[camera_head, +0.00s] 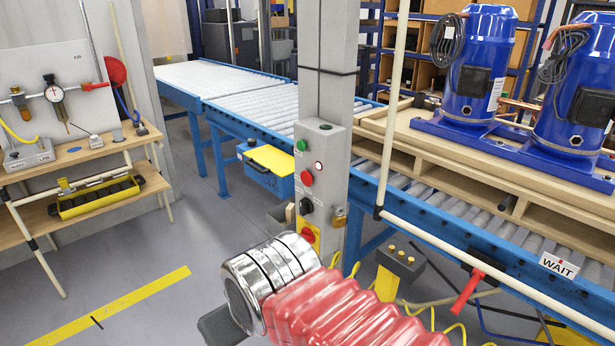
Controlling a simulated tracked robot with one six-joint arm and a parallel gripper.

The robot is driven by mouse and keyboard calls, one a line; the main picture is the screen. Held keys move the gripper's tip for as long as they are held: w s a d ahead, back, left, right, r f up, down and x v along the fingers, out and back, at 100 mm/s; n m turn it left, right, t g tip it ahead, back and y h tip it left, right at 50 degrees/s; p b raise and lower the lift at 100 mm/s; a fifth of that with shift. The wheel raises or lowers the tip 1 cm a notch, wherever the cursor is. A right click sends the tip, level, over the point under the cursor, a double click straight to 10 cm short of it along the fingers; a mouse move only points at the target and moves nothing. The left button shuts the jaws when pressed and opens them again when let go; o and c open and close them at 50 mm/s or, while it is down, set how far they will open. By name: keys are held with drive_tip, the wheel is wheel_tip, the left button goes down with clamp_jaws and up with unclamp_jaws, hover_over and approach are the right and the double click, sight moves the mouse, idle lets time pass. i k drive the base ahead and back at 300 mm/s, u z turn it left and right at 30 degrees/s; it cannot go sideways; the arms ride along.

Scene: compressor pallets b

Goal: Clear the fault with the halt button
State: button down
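A red piece on a yellow plate (308,236) sits at the bottom. Their labels are too small to read, so I cannot tell which is the halt button. My arm, with a red sleeve and chrome end, shows in front, below the box.
A brass padlock (340,216) hangs on the box's right side. Blue compressors (480,65) stand on a pallet at right. A workbench (85,150) stands left. Open floor lies between.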

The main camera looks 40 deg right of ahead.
sight(306, 178)
drive_tip(key=u, duration=0.2)
drive_tip(key=i, duration=1.05)
drive_tip(key=u, duration=0.65)
